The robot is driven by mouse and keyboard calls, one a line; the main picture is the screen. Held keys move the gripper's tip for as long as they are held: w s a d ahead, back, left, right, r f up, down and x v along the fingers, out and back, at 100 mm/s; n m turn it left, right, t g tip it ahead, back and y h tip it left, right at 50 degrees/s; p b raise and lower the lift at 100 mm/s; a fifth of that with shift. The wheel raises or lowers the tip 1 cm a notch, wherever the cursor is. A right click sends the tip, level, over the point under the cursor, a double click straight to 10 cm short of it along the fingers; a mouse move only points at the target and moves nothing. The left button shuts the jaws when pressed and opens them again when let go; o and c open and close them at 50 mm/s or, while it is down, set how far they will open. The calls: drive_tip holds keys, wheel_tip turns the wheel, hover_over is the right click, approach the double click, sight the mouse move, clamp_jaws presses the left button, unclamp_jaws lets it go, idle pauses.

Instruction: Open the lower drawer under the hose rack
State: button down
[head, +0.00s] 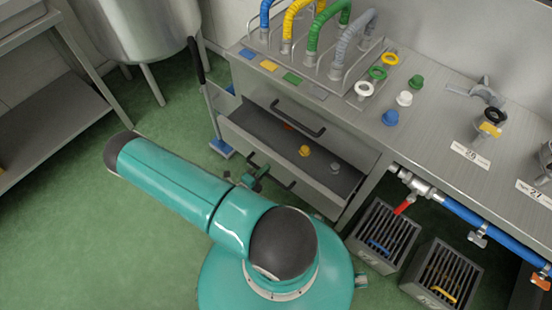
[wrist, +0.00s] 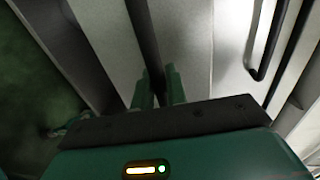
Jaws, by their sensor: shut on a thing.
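The hose rack (head: 318,68) stands on the steel counter, with blue, yellow, green and grey hoses. Beneath it, the upper drawer (head: 340,132) is shut. The lower drawer (head: 322,190) is pulled out, with its dark inside and a few small items showing. My gripper (head: 258,178) is at the lower drawer's handle (head: 284,183). In the wrist view, the green fingers of my gripper (wrist: 160,88) are shut around the dark handle bar (wrist: 143,40). The upper drawer's handle (wrist: 262,45) shows at the right of that view. My arm hides part of the floor below the drawer.
A yellow item (head: 304,150) lies in the open drawer. Two grey crates (head: 384,236) stand on the floor at right, under a blue pipe (head: 470,217). A broom (head: 213,115) leans at the cabinet's left side. Green floor at left is clear.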

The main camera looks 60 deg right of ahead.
drive_tip(key=f+v, duration=0.2)
drive_tip(key=v, duration=0.7)
drive_tip(key=shift+a, duration=0.5)
drive_tip(key=shift+w, duration=0.15)
drive_tip(key=c, duration=1.5)
unclamp_jaws()
drive_tip(key=v, duration=1.3)
drive_tip(key=shift+a+r, duration=0.1)
drive_tip(key=shift+a, duration=0.25)
